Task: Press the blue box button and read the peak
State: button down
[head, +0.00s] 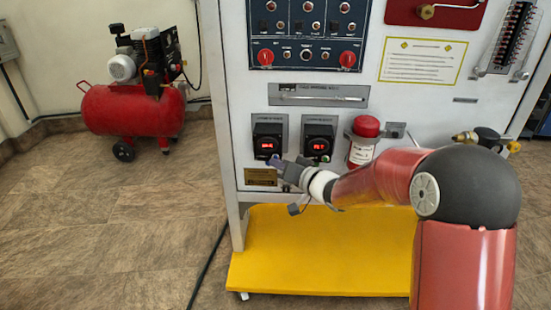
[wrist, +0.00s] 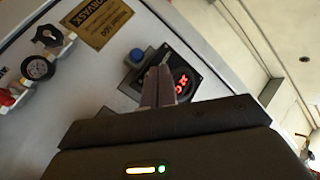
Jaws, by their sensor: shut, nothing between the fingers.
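The box with the blue button is a black unit with a red lit display (head: 268,145), the left of two such units on the panel in the head view. In the wrist view its blue button (wrist: 137,56) shows just left of my fingertips, and its red display (wrist: 181,82) is partly hidden behind them. The digits are too small or covered to read surely. My gripper (head: 273,160) is shut and empty, in front of the lower part of this unit. In the wrist view its fingers (wrist: 158,72) point at the box; I cannot tell whether they touch it.
A second black unit with a red display (head: 319,144) sits to the right, then a red-capped canister (head: 364,140). A yellow label (head: 261,177) lies below the left unit. The yellow base (head: 300,255) juts out below. A red compressor (head: 130,110) stands left.

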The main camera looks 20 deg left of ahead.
jog(key=shift+w+a, duration=0.1)
jog(key=shift+w, duration=0.3)
dwell(0.3)
jog(key=shift+s+d, duration=0.2)
jog(key=shift+s, duration=0.6)
jog(key=s, duration=0.2)
jog(key=s+d, duration=0.1)
jog(key=s, duration=0.2)
jog(key=shift+d+b, duration=0.1)
jog(key=shift+b, duration=0.2)
dwell(0.5)
